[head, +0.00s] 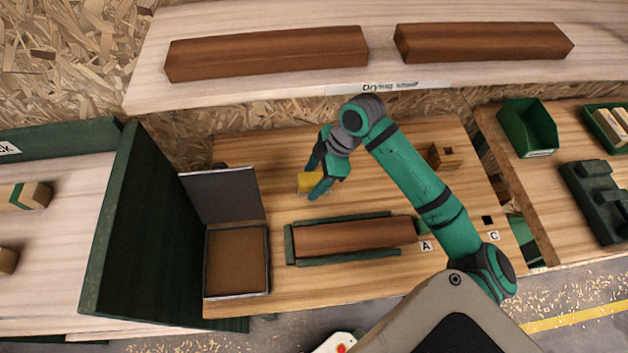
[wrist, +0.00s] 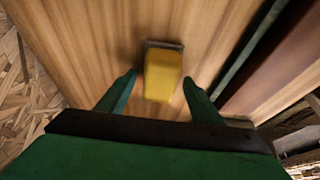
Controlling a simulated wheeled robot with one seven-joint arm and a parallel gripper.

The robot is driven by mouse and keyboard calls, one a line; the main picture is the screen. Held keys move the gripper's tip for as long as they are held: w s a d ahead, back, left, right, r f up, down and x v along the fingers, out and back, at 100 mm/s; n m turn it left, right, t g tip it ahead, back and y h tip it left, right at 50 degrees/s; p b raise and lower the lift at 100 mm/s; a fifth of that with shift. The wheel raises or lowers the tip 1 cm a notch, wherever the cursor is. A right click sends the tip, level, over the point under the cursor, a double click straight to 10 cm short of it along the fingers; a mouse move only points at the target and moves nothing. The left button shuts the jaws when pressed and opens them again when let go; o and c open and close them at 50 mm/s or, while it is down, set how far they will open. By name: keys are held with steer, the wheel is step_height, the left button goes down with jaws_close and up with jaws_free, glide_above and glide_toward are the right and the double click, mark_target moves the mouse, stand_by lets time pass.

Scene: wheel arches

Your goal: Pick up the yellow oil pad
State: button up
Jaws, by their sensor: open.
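The yellow oil pad (head: 313,182) sits on the wooden bench, partly hidden by my gripper in the head view. In the wrist view the yellow oil pad (wrist: 163,76) shows as a yellow block with a dark strip at its far end. My gripper (head: 317,190) is above the bench, over the pad. In the wrist view my gripper (wrist: 158,84) is open, with one green finger on each side of the pad and a visible gap to both. I cannot tell how far above the bench the fingertips are.
A brown wooden beam (head: 355,236) lies between green rails in front of the pad. An open box (head: 236,297) with a raised lid stands to the left. A small wooden block (head: 444,156) is to the right. The drying shelf (head: 300,88) with two beams runs behind.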

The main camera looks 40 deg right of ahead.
mark_target(314, 179)
steer(key=shift+c, duration=0.3)
steer(key=c, duration=1.1)
steer(key=shift+s+a+r, duration=0.15)
steer(key=shift+r, duration=0.4)
step_height(314, 179, up, 6)
steer(key=shift+f, duration=0.15)
steer(key=s+a, duration=0.5)
steer(key=s, duration=0.3)
steer(key=s+a, duration=0.5)
steer(key=s, duration=0.3)
steer(key=shift+s, duration=0.4)
